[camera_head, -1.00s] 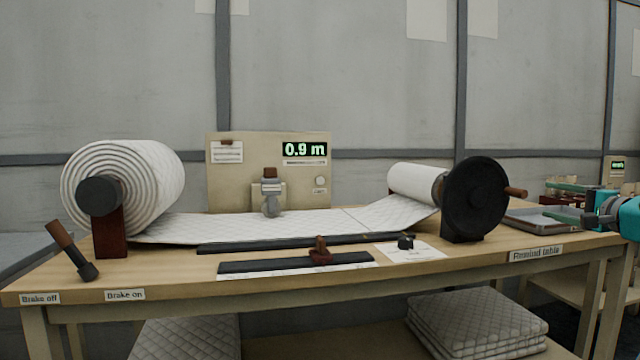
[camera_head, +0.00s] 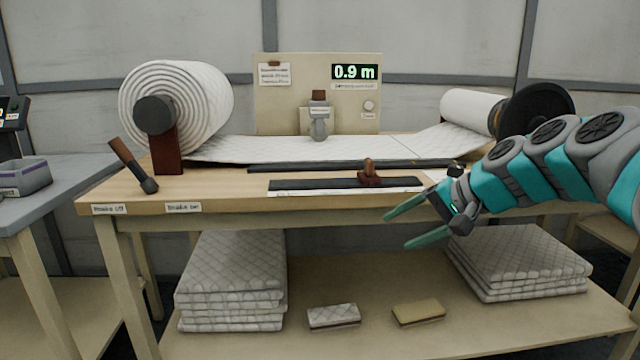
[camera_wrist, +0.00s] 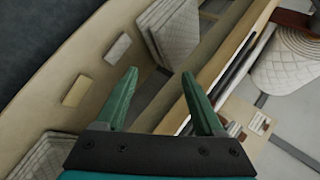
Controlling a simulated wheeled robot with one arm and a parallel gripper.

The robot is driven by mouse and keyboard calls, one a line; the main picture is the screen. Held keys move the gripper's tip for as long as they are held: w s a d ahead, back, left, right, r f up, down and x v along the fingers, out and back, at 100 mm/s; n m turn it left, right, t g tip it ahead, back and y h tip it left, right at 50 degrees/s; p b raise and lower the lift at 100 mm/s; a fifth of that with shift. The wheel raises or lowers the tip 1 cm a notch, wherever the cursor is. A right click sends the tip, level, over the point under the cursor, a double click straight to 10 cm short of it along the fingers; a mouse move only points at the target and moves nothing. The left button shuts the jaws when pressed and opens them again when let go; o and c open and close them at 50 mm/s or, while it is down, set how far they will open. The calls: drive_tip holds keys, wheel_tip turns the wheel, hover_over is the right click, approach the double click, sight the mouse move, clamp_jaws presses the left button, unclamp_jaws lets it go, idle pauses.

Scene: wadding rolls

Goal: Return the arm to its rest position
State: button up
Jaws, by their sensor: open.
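My gripper (camera_head: 400,228) is open and empty in the head view, in front of the table's front edge and right of its middle. My teal and grey arm reaches in from the right. In the wrist view my gripper (camera_wrist: 157,90) shows two green fingers spread apart with nothing between them. The rewind table (camera_head: 230,215) stands behind the gripper. My arm hides part of the table's right end and the lower part of the black crank wheel (camera_head: 545,100).
A large wadding roll (camera_head: 205,105) is at the table's left, near the brake lever (camera_head: 130,162). A black bar (camera_head: 310,184) with a brown knob lies at the front edge. Folded quilted stacks (camera_head: 230,280), (camera_head: 520,260) and two small pads (camera_head: 333,316), (camera_head: 418,312) lie on the lower shelf.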

drive_tip(key=s+a+f+n+g+h, duration=0.2)
drive_tip(key=s+a+f+g, duration=0.1)
drive_tip(key=s+f, duration=0.55)
drive_tip(key=s+a+f+n+g+h, duration=0.15)
drive_tip(key=s+a+f, duration=0.3)
drive_tip(key=s, duration=0.65)
drive_tip(key=s+d+f+n+g+h, duration=0.1)
drive_tip(key=s+d+f+g+h, duration=0.1)
drive_tip(key=s, duration=0.6)
drive_tip(key=s+d+f+n+g+h, duration=0.1)
drive_tip(key=s+d+f+h, duration=0.1)
drive_tip(key=s+d+f, duration=0.2)
drive_tip(key=s+f, duration=0.3)
drive_tip(key=s, duration=0.1)
drive_tip(key=shift+s+d+n+g, duration=0.15)
drive_tip(key=shift+s+n+g, duration=0.05)
drive_tip(key=shift+n+g, duration=0.15)
